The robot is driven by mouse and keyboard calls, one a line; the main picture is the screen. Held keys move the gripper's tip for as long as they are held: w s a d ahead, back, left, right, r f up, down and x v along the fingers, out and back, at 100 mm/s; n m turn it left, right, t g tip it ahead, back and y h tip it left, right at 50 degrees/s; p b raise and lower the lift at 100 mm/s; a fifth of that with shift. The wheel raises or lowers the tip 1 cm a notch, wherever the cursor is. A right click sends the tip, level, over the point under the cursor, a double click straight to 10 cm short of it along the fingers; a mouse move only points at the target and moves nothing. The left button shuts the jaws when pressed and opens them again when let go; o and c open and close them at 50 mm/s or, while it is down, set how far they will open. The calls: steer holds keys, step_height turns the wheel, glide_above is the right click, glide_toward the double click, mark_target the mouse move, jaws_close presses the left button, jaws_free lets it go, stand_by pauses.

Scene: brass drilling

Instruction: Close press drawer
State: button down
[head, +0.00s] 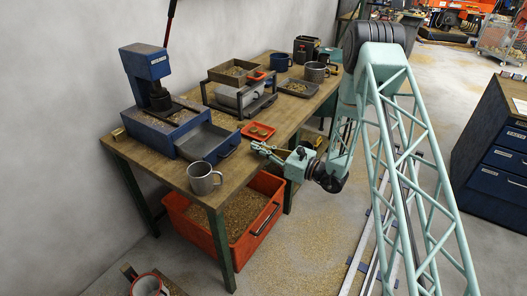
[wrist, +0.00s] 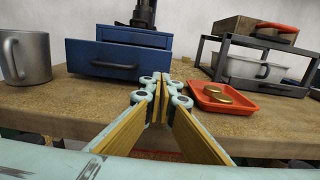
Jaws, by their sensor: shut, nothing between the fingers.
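The blue press (head: 150,75) stands on the wooden workbench in the head view. Its press drawer (head: 208,141) is pulled out toward the right, with its grey inside showing. In the wrist view the drawer's blue front (wrist: 117,60) faces me, with a dark handle across it. My gripper (head: 264,149) is shut and empty, near the bench's front edge, to the right of the drawer front and apart from it.
A grey mug (head: 203,179) stands left of the drawer near the bench edge. A red tray (head: 258,131) with brass discs sits right of the drawer, close to my gripper. A dark rack (head: 240,102) stands behind it. An orange crate (head: 225,215) is under the bench.

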mark_target(239, 140)
steer(key=shift+b+x, duration=0.4)
steer(key=shift+x, duration=2.7)
steer(key=shift+w, duration=0.15)
